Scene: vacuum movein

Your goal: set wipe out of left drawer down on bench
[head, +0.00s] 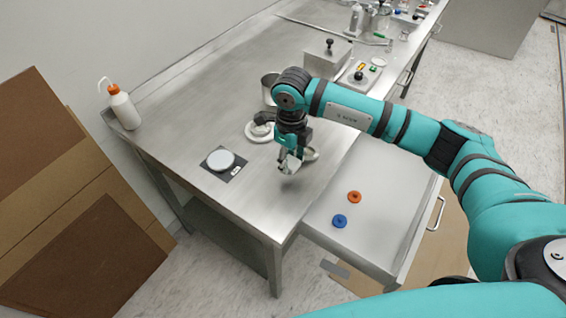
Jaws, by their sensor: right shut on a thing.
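My right gripper (289,160) is over the steel bench (232,222), near its front edge. It is shut on a whitish wipe (293,165), which hangs just above or at the bench top; I cannot tell whether it touches. The open drawer (378,200) sticks out from the bench front, below and right of the gripper. It holds an orange ring-like piece (354,197) and a blue one (340,221). My left gripper is not in view.
A white disc on a dark pad (221,160) lies left of the gripper. A white round part (256,134) and a metal pot (269,88) stand behind it. A wash bottle (123,108) is at the far left edge. The bench's near corner is clear.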

